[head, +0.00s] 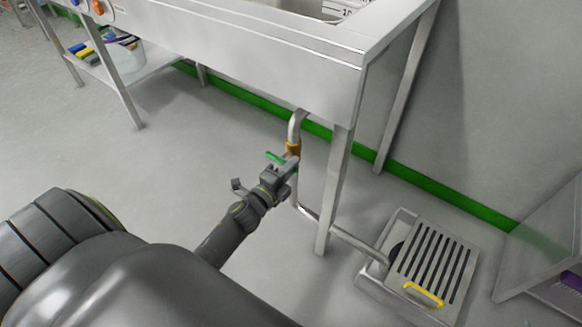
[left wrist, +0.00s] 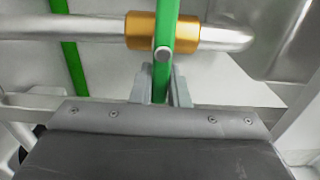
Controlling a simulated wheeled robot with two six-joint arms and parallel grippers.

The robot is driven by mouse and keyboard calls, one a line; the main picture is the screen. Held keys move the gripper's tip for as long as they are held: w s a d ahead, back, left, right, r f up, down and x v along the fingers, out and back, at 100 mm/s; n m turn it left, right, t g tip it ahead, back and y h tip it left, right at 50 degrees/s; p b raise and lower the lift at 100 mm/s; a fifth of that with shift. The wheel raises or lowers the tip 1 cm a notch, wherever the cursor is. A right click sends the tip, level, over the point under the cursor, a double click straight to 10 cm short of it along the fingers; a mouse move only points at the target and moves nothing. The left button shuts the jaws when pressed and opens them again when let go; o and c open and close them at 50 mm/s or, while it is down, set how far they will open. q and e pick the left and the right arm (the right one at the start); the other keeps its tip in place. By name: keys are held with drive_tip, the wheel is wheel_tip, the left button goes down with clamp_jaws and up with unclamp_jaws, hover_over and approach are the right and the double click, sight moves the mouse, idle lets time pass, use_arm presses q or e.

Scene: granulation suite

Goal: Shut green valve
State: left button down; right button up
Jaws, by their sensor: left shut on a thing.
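The green valve's lever (head: 275,156) sits on a brass body (head: 293,147) in the metal drain pipe under the sink. In the left wrist view the green lever (left wrist: 165,40) lies across the brass body (left wrist: 140,31), at about a right angle to the pipe. My left gripper (head: 284,168) is at the valve. In the left wrist view its two fingers (left wrist: 160,88) are shut on the lever, one on each side. Part of the lever is hidden by the gripper in the head view. My right gripper is not in view.
The steel sink (head: 250,55) stands above the pipe, with a table leg (head: 336,190) just right of my gripper. The pipe runs down to a floor drain with a slotted grate (head: 430,265) and yellow handle.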

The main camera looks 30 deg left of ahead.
use_arm(q)
drive_tip(key=shift+f, duration=0.1)
drive_tip(key=c, duration=1.4)
unclamp_jaws()
